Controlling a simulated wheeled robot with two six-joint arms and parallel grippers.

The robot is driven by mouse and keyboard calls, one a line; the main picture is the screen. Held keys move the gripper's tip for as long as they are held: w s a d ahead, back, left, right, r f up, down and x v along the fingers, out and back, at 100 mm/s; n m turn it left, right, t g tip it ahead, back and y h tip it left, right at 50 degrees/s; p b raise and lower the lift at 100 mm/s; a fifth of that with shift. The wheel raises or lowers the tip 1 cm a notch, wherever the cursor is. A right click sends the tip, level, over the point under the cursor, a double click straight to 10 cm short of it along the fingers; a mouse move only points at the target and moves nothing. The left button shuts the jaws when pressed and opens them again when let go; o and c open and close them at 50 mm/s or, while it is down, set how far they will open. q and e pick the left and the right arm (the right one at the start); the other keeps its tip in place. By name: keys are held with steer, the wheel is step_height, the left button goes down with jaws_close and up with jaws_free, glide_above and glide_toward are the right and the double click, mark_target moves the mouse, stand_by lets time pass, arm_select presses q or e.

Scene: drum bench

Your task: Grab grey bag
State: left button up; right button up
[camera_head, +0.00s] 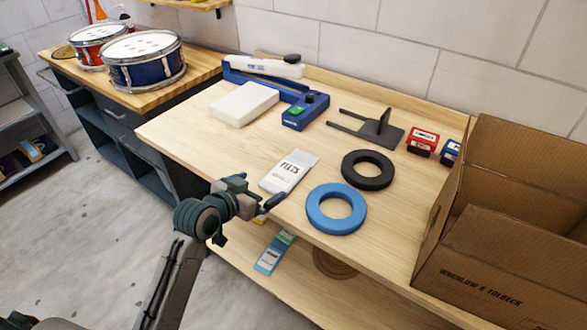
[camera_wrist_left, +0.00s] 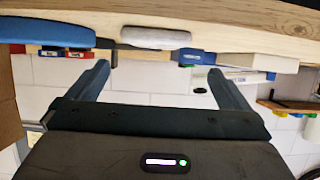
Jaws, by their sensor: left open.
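The grey bag (camera_head: 289,172), a flat light-grey pouch with dark lettering, lies on the wooden workbench near its front edge. In the left wrist view the grey bag (camera_wrist_left: 155,37) shows edge-on, beyond and between the finger lines; that view looks upside down. My left gripper (camera_head: 257,199) is at the bench's front edge, just in front of the bag's near end. It is open and empty, with its two fingers apart in the left wrist view (camera_wrist_left: 158,72). A small gap to the bag seems to remain. My right gripper is not in view.
A blue ring (camera_head: 336,209) and a black ring (camera_head: 368,170) lie right of the bag. A white block (camera_head: 244,103) and a blue tool (camera_head: 305,112) are behind it. An open cardboard box (camera_head: 500,262) takes the right end. Drums (camera_head: 145,62) stand at left.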

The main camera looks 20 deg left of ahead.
mark_target(285, 173)
arm_select(q)
steer(key=x, duration=0.2)
steer(key=shift+w+d+r, duration=0.15)
steer(key=shift+w, duration=0.2)
steer(key=shift+p+x, duration=0.4)
steer(key=shift+x, duration=0.75)
steer(key=shift+w+d, duration=0.15)
steer(key=shift+w, duration=0.15)
steer(key=p+x, duration=0.1)
steer(key=x, duration=0.3)
steer(key=shift+d+p, duration=0.25)
steer(key=shift+p, duration=0.15)
steer(key=shift+w+d+f, duration=0.1)
steer(key=shift+w+f, duration=0.1)
steer(key=shift+w, duration=0.2)
steer(key=c, duration=1)
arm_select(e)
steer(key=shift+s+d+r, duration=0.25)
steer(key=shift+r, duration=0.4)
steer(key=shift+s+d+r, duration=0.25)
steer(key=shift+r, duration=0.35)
